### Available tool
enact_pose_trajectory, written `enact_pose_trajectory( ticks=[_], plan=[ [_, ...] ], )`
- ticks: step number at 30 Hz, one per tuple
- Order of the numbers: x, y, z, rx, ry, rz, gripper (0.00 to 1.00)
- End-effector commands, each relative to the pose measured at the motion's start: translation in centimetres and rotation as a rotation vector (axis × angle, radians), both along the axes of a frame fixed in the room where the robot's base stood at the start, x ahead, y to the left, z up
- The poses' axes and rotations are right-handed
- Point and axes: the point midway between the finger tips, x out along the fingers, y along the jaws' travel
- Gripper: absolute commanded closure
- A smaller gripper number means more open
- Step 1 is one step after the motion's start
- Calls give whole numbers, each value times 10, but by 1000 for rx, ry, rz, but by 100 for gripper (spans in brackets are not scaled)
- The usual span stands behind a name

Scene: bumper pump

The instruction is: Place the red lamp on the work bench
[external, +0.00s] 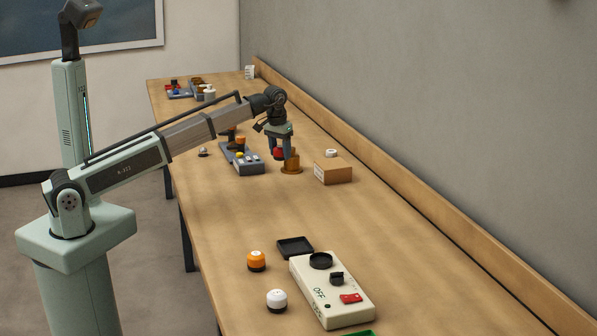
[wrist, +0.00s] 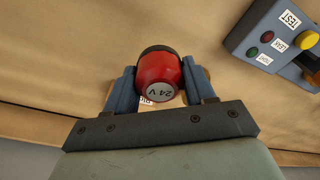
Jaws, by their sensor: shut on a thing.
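The red lamp (wrist: 160,75) has a black base and a pale end marked "24V". My gripper (wrist: 160,88) is shut on it, with one finger on each side. In the external view my gripper (external: 283,154) points down over the work bench (external: 260,205). The red lamp (external: 278,153) shows there partly hidden by the fingers. A brown-gold round piece (external: 291,166) is right beside or below the fingers. I cannot tell whether the lamp touches the bench.
A grey-blue test box (external: 247,163) with buttons is just left of my gripper. A cardboard box (external: 333,171) stands to the right. Nearer are an orange lamp (external: 257,261), a white lamp (external: 277,300), a black tray (external: 295,247) and a cream control box (external: 331,290). The middle bench is clear.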

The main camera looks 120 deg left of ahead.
Motion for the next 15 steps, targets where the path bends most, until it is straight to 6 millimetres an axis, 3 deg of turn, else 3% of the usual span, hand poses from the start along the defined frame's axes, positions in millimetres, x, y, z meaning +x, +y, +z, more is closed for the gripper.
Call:
enact_pose_trajectory(
  ticks=[5,15],
  plan=[
    [17,-11,0,0,0,-26,78],
    [102,-80,1,1,-1,-168,78]
  ],
)
